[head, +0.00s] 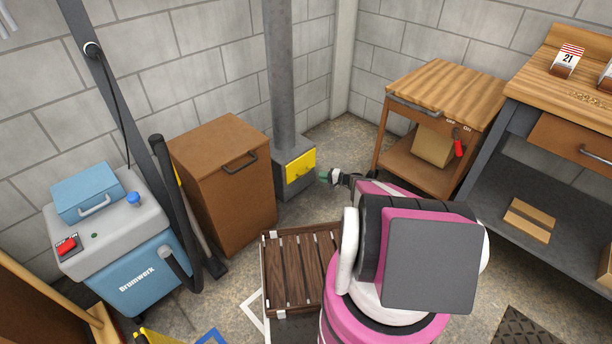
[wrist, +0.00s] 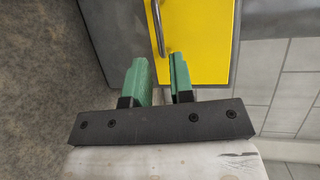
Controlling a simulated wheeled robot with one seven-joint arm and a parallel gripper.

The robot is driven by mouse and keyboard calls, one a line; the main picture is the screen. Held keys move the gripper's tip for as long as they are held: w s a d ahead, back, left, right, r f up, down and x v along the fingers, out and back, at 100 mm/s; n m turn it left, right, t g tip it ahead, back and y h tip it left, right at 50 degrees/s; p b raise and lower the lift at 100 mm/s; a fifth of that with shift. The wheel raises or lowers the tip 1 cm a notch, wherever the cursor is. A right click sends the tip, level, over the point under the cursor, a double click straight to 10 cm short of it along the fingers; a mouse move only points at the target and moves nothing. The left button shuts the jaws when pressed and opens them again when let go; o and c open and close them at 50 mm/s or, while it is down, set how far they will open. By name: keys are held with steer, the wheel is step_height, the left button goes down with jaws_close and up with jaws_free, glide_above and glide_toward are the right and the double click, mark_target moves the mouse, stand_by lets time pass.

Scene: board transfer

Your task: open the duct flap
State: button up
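The yellow duct flap (head: 300,166) sits on the front of a grey box at the foot of a grey duct (head: 280,80). It looks closed. My gripper (head: 325,176) is just right of the flap in the head view, its green fingers pointing toward it. In the wrist view the flap (wrist: 205,35) fills the top middle, with a grey bar handle (wrist: 156,28) near its left edge. My gripper (wrist: 159,62) is open there, and the handle's lower end shows in line with the gap between the fingertips. I cannot tell whether they touch.
A brown cabinet (head: 222,185) stands left of the duct box. A wooden slatted crate (head: 300,268) is on the floor in front. A wooden side table (head: 445,90) stands to the right, with a workbench (head: 560,100) beyond. A blue-grey machine (head: 130,240) is at far left.

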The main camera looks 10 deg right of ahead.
mark_target(304, 168)
steer(key=x, duration=1)
steer(key=shift+w+f, duration=0.25)
steer(key=shift+w, duration=0.15)
jaws_close()
